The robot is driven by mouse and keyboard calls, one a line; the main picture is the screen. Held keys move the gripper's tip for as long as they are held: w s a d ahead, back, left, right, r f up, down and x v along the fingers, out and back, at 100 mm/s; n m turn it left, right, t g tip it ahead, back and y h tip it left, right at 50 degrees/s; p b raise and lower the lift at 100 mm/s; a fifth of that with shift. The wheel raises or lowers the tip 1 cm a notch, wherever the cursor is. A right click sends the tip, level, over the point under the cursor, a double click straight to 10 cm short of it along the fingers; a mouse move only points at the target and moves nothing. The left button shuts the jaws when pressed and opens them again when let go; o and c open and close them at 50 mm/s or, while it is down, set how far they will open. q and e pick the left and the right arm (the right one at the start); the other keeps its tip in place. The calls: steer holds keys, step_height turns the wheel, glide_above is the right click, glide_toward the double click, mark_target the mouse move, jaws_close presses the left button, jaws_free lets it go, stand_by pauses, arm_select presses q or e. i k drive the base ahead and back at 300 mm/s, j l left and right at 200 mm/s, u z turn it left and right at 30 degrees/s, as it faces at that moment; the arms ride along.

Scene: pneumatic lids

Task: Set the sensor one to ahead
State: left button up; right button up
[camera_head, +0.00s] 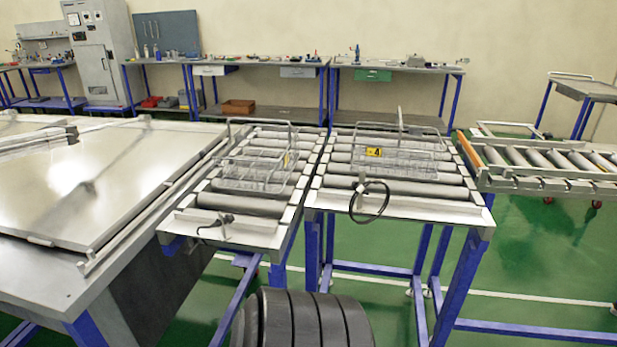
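Two roller conveyors stand side by side: a left one (236,232) and a right one (398,206). A small dark fitting with a cable (221,221) lies at the front end of the left conveyor. A small pale fitting (361,183) with a black looped cable (388,203) is at the front of the right conveyor. These may be sensors, but they are too small to tell, and I cannot tell which is sensor one. Neither of my grippers is in view.
Wire baskets stand on the left (247,178) and right (398,160) conveyors, with small yellow number tags. A wide metal-topped table (85,190) is at left and another roller conveyor (545,182) at right. Workbenches line the back wall. Green floor (540,265) is free at right.

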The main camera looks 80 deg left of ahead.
mark_target(360, 186)
steer(key=u, duration=2.35)
